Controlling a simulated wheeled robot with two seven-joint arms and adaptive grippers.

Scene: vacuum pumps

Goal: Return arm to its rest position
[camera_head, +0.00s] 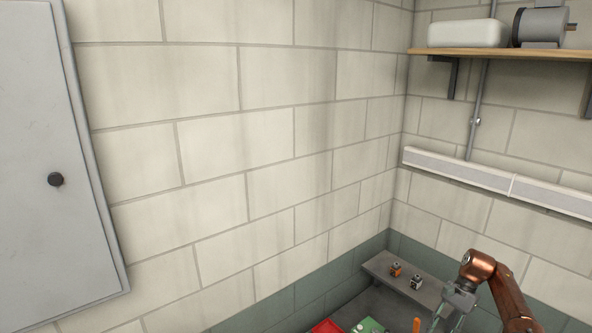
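A copper-coloured arm of mine comes in from the lower right, and its grey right gripper (452,308) points down near the bottom edge. The fingers are small and partly cut off, so I cannot tell whether they are open or shut or hold anything. My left arm and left gripper are out of view. Two small devices, one orange (396,270) and one grey (416,282), stand on a narrow grey ledge (436,298) to the left of my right gripper.
A red item (327,327), a green item (369,326) and an orange handle-like piece (417,325) show at the bottom edge. A wooden shelf (480,51) with a white box and a motor is at the upper right. A grey cabinet (55,130) is at the left.

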